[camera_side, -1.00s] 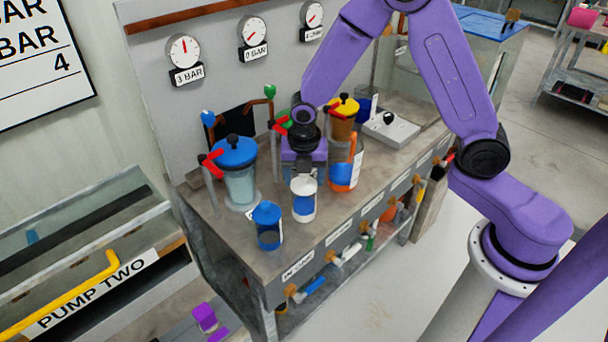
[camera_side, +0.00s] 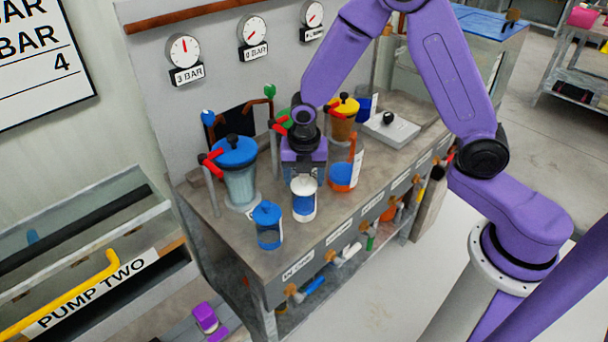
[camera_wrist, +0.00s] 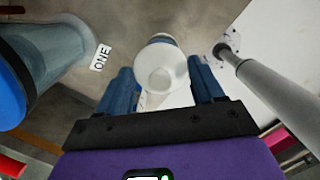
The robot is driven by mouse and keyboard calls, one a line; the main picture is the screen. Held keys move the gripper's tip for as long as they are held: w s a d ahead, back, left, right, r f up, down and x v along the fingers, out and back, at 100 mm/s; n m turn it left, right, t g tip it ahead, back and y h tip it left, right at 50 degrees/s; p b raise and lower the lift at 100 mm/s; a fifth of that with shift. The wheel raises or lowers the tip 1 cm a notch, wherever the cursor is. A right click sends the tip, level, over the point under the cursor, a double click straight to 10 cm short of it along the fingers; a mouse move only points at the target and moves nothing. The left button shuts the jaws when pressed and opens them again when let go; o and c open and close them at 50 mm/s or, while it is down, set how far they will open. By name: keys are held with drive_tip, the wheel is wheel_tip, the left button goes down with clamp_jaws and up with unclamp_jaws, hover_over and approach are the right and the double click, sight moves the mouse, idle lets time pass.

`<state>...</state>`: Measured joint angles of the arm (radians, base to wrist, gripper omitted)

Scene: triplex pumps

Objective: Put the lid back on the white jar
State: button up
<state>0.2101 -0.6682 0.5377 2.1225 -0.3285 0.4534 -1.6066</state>
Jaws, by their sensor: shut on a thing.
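The white jar (camera_side: 304,206), white with a blue band, stands near the front of the bench in the side view. A white round lid (camera_side: 303,184) shows at its top. My gripper (camera_side: 303,173) is just behind and above it, pointing down. In the wrist view the pale lid (camera_wrist: 161,76) sits between the two blue fingers of my gripper (camera_wrist: 162,86), which is shut on it. A bit of the jar's blue (camera_wrist: 160,39) shows past the lid's edge. I cannot tell whether the lid touches the jar's rim.
A blue-lidded jar (camera_side: 268,227) stands close at the left front. A larger blue-topped pump vessel (camera_side: 239,184) is behind it, with red handles. An orange-and-blue container (camera_side: 342,176) is close on the right. A yellow-topped vessel (camera_side: 344,122) stands farther back.

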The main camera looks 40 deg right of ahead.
drive_tip(key=shift+f, duration=0.1)
idle(0.7)
drive_tip(key=o, duration=1.1)
drive_tip(key=shift+o, duration=0.2)
drive_tip(key=shift+r, duration=3.5)
clamp_jaws()
